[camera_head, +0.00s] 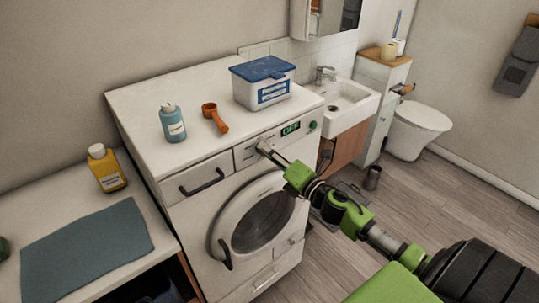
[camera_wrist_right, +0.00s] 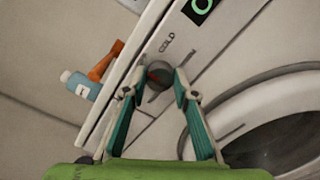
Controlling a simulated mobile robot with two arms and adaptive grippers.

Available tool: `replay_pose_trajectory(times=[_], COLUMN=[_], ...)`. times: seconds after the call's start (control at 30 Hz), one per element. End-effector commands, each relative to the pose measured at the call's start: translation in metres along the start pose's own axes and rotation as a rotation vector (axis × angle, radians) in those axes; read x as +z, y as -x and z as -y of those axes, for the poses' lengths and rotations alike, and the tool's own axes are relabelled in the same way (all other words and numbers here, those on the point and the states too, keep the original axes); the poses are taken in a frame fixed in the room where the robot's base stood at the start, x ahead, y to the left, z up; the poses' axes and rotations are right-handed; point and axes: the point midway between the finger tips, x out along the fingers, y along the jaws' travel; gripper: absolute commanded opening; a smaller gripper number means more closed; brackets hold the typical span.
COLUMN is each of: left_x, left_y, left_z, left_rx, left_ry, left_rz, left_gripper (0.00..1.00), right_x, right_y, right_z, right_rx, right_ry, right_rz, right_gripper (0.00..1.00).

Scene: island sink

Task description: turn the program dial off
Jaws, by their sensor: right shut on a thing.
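The washing machine (camera_head: 172,219) has a front panel with a drawer on the left and a small lit display (camera_head: 291,128) with green characters, too small to read surely. My right gripper (camera_head: 262,148) reaches the panel left of the display. In the right wrist view, my right gripper (camera_wrist_right: 157,88) is shut on the round dark program dial (camera_wrist_right: 159,73), one finger on each side. A red mark shows on the dial, and the word COLD is printed beside it. The gripper hides the dial in the head view. My left gripper is not in view.
The round door (camera_head: 253,217) is below the panel. A sink (camera_head: 345,103) is to the right, a counter with a yellow bottle (camera_head: 106,168) to the left.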

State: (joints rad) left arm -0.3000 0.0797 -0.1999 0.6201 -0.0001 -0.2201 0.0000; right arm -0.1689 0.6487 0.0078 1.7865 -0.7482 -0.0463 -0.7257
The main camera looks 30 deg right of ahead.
Motion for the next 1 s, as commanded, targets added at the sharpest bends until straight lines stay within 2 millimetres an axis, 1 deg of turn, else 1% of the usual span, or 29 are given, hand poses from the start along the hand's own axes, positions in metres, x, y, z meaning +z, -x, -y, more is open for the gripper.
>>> replay_pose_trajectory(times=[0.2,0.67,0.7,0.73,0.77,1.0], left_x=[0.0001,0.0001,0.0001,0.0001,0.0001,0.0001], left_y=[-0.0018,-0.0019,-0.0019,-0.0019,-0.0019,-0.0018], left_z=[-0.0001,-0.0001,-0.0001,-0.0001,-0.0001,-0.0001], left_rx=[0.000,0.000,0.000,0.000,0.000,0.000], left_ry=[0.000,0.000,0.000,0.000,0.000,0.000], left_rz=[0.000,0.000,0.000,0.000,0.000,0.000], left_gripper=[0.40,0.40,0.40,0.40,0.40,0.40], right_x=[-0.0009,-0.0006,-0.0006,-0.0006,-0.0005,-0.0002], right_y=[0.0004,0.0004,0.0004,0.0003,0.0003,0.0001], right_z=[0.0015,0.0012,0.0012,0.0011,0.0011,0.0003], right_rx=[-0.003,-0.002,-0.002,-0.002,-0.002,-0.001], right_ry=[0.051,0.064,0.064,0.064,0.064,0.062], right_rz=[-0.002,-0.001,-0.001,-0.001,-0.001,-0.001], right_gripper=[0.05,0.05,0.32,0.39,0.43,0.43])
